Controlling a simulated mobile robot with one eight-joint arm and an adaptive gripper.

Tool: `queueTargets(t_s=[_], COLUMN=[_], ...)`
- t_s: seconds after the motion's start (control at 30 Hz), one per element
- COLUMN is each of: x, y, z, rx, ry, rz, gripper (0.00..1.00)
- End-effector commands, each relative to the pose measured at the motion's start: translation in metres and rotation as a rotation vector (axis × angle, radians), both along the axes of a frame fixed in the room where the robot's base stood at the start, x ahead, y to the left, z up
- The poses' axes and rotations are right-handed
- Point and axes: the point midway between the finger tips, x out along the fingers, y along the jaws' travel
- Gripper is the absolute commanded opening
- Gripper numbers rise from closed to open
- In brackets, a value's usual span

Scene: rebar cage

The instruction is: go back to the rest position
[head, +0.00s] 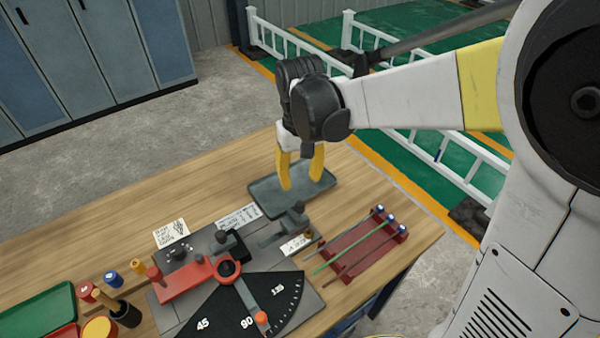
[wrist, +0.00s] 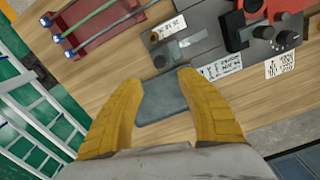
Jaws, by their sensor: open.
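My gripper (head: 302,182) has two yellow fingers that are spread apart with nothing between them. In the head view it hangs fingers-down above the grey tray (head: 264,196) at the back of the wooden bench. In the wrist view the open fingers (wrist: 161,88) frame the same tray (wrist: 163,105), which looks empty where it shows. The fingers partly hide the tray in both views. The picture does not make clear how high the fingertips are above it.
A bending plate with an angle scale (head: 245,305) and red arm (head: 190,282) is on the bench. A dark red rack (head: 365,248) holds several rods at right. A green tray (head: 38,318) is at left. White railings (head: 450,165) and lockers (head: 100,50) stand behind.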

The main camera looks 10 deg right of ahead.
Motion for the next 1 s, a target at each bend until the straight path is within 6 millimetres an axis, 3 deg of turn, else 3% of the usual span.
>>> queueTargets(t_s=[0.2, 0.7, 0.87, 1.0], x=[0.0, -0.002, -0.021, -0.051], y=[0.0, -0.002, -0.016, -0.036], z=[0.013, 0.015, 0.03, 0.045], rx=[0.0, 0.001, 0.014, 0.029], ry=[0.0, -0.009, -0.089, -0.221], rz=[0.0, -0.002, -0.022, -0.051], gripper=[0.44, 0.44, 0.44, 0.44])
